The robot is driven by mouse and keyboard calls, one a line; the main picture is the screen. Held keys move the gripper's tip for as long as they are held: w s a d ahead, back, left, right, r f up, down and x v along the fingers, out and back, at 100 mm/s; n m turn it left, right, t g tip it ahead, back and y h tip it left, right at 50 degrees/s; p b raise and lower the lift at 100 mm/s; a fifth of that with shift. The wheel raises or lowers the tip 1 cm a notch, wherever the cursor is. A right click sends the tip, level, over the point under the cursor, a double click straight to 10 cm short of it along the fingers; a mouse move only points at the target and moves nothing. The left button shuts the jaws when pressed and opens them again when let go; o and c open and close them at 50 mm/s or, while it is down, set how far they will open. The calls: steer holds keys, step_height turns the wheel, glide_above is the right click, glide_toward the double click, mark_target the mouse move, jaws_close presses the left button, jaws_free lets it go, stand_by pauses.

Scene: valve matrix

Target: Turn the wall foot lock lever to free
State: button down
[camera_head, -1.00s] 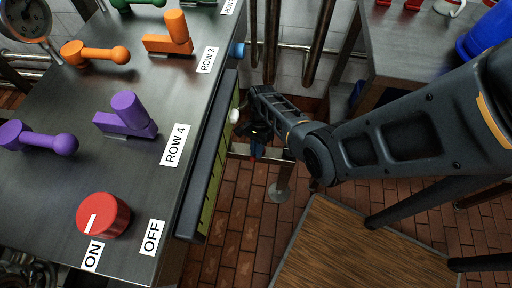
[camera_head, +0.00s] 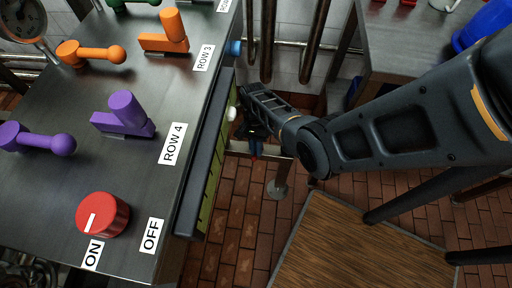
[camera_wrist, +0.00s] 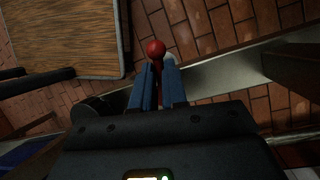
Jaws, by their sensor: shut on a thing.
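My gripper (camera_wrist: 159,85) shows in the wrist view with its two blue fingers close together around a dark red stem. A red ball knob (camera_wrist: 156,49), the end of the lever, sticks out just beyond the fingertips. In the head view my gripper (camera_head: 254,148) is low beside the table's right side, partly hidden by my own arm. The lever's pivot and any lock marking are hidden in both views.
The steel table (camera_head: 60,185) carries purple levers (camera_head: 122,115), orange levers (camera_head: 165,35) and a red ON/OFF knob (camera_head: 102,214). A wooden platform (camera_head: 355,250) stands on the brick floor at right. Vertical pipes (camera_head: 268,45) and another table (camera_head: 410,45) are behind.

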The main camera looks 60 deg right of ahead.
steer(key=c, duration=1.3)
jaws_free()
steer(key=shift+a+r, duration=0.15)
steer(key=shift+a, duration=0.2)
steer(key=shift+o, duration=0.7)
steer(key=shift+d, duration=0.1)
steer(key=p+v, duration=0.1)
steer(key=v, duration=0.6)
steer(key=shift+w+d+r, duration=0.15)
steer(key=shift+w+r, duration=0.05)
steer(key=shift+r, duration=0.1)
steer(key=shift+s, duration=0.15)
